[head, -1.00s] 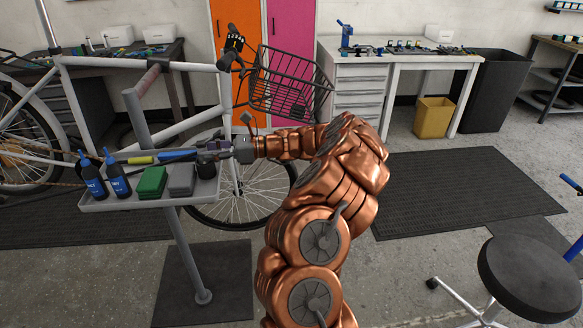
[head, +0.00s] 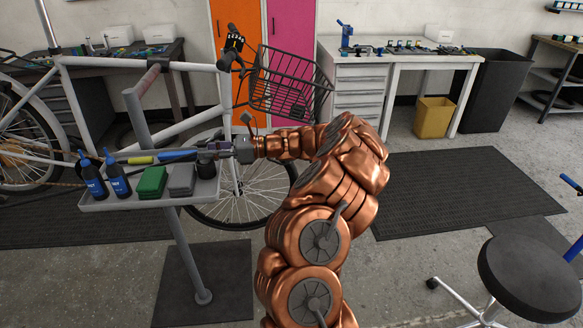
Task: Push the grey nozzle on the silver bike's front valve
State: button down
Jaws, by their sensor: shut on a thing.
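The silver bike (head: 188,66) stands across the left, its front wheel (head: 255,222) behind the tool tray and partly hidden by my arm. My gripper (head: 228,150) reaches left from the copper arm, in front of the upper part of this wheel and just above the tray's right end. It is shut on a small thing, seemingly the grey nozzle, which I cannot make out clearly. The front valve is too small or hidden to see, so I cannot tell whether nozzle and valve touch.
The tray (head: 108,205) on a stand holds two blue bottles (head: 116,178), a green box (head: 152,182), a grey box (head: 181,179) and a dark cup (head: 206,167). A black basket (head: 290,85) hangs above my arm. A stool (head: 535,275) stands right; the floor mat (head: 460,190) is clear.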

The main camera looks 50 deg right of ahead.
jog(key=shift+r+p, duration=0.85)
jog(key=shift+r, duration=0.25)
dwell(0.3)
jog(key=shift+d, duration=0.1)
jog(key=p+v, duration=0.3)
jog(key=v, duration=0.8)
jog(key=shift+s+d, duration=0.3)
dwell(0.5)
dwell(0.4)
